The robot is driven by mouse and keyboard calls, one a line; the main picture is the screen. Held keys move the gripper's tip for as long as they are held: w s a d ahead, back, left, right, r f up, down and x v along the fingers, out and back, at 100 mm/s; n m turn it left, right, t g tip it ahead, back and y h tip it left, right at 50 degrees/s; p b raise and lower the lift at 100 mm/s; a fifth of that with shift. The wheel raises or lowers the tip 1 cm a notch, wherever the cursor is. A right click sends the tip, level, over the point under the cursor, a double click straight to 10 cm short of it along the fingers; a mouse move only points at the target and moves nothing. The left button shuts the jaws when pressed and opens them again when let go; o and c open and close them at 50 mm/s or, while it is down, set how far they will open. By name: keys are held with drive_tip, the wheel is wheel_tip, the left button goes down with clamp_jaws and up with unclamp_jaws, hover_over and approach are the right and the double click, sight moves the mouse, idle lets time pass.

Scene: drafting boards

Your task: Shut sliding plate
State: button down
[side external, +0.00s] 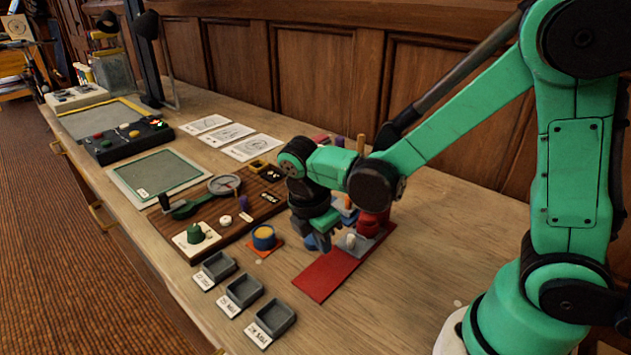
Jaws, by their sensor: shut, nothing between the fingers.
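A long flat red plate (322,277) lies on the wooden bench below my gripper. A grey plate (366,247) with a small white knob (350,240) sits at its far right part. I cannot tell which of these is the sliding plate. My gripper (325,243) points down over the far end of the red plate, just left of the white knob. Its fingers are shut and empty. I cannot tell whether they touch anything. The arm hides part of the area behind, where blue and red pieces (374,222) show.
Three grey trays (273,318) with labels stand at the front left. A blue round container (263,238) on an orange base and a brown board (240,218) with several small items lie left of my gripper. Bare bench lies right of the red plate.

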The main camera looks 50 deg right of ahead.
wheel_tip(320, 180, up, 9)
drive_tip(key=s+d+m+t+y, duration=0.1)
drive_tip(key=m+t, duration=0.6)
drive_tip(key=m, duration=0.9)
drive_tip(key=shift+s+t+y, duration=0.3)
drive_tip(key=shift+s+y, duration=0.2)
drive_tip(key=shift+y, duration=0.4)
